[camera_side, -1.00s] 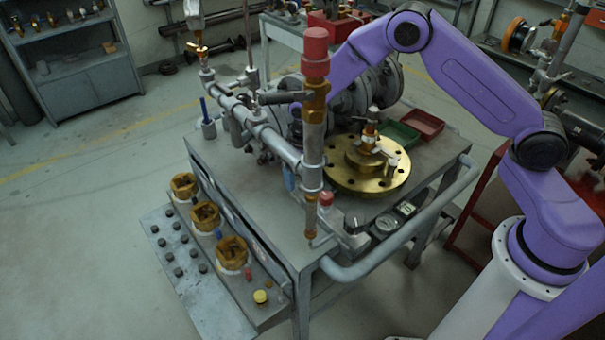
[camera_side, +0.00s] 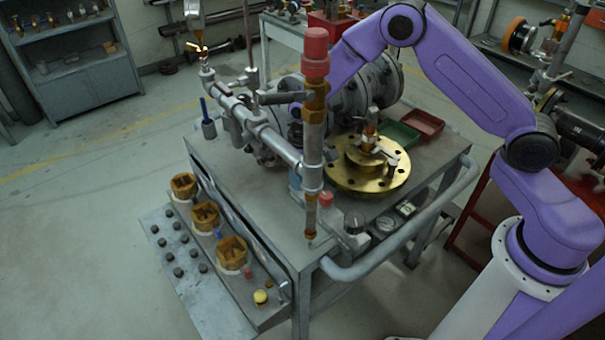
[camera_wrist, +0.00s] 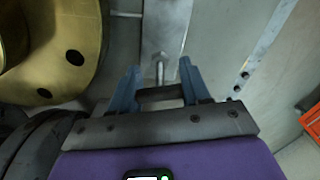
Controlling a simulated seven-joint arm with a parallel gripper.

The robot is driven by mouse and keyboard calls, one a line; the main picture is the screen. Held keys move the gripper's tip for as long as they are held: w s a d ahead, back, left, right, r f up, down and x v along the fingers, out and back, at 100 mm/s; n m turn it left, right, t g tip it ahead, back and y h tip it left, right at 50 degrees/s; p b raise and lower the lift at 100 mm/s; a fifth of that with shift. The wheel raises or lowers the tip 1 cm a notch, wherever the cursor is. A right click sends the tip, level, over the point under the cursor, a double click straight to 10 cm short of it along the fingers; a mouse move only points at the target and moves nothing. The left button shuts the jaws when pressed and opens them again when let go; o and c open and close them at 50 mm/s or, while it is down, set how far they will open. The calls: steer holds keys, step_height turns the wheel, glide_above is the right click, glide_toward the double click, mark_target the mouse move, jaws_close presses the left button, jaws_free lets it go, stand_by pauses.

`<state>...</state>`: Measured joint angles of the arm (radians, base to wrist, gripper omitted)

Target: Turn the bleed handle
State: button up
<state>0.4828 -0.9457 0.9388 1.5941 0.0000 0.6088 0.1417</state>
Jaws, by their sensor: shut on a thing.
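In the wrist view, my gripper (camera_wrist: 158,82) has its two blue fingers at either end of a short dark bar, which I take to be the bleed handle (camera_wrist: 160,93). The fingers are shut on it. A thin metal stem (camera_wrist: 160,72) stands just beyond the bar. In the side view, the gripper is mostly hidden behind the red-capped upright pipe (camera_side: 315,110); only a bit of blue shows beside that pipe. The handle cannot be made out there.
A brass flange (camera_side: 345,182) with bolt holes lies on the grey bench (camera_side: 260,205), close to the left of the gripper in the wrist view (camera_wrist: 88,62). Green (camera_side: 398,136) and red (camera_side: 428,124) trays lie behind it. A rail (camera_side: 400,245) runs along the bench edge.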

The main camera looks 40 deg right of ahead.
steer(key=n, duration=0.6)
steer(key=shift+n, duration=0.3)
steer(key=n, duration=0.6)
steer(key=shift+n, duration=0.4)
steer(key=o, duration=1.1)
steer(key=shift+c, duration=0.2)
steer(key=shift+r, duration=0.1)
step_height(320, 180, up, 17)
steer(key=shift+r, duration=0.15)
